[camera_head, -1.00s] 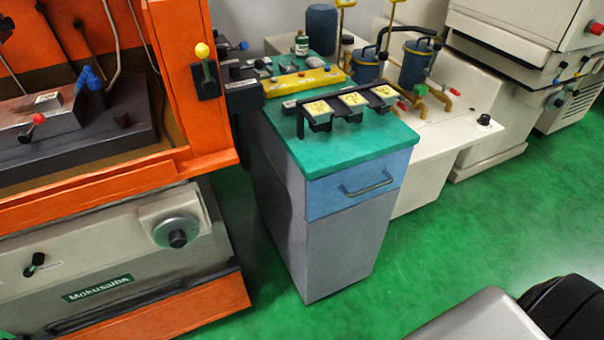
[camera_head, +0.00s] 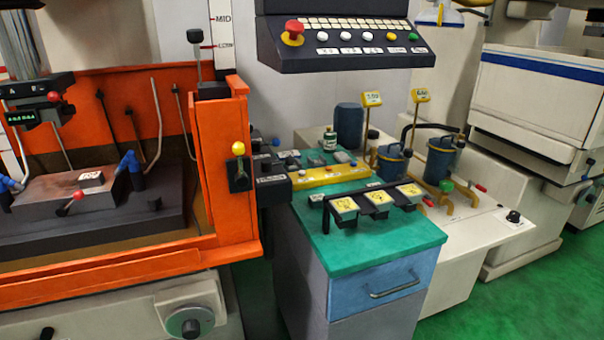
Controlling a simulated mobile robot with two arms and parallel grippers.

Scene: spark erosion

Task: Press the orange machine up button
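The orange machine (camera_head: 215,165) stands at the left, with an open front and a grey block (camera_head: 70,195) inside it. A small black switch box with a yellow-tipped lever (camera_head: 238,168) is on its right post. A dark control panel (camera_head: 345,47) hangs above the cabinet, with a red knob (camera_head: 293,32), several white buttons, a yellow button (camera_head: 391,36) and a green button (camera_head: 413,37). I cannot make out which button is the up button; the labels are too small to read. Neither of my grippers shows in the head view.
A blue-grey cabinet with a green top (camera_head: 345,252) stands right of the orange machine, holding a black rack (camera_head: 372,203) and a yellow bar (camera_head: 328,178). White machines (camera_head: 540,95) fill the right side. Green floor (camera_head: 535,300) is free at the lower right.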

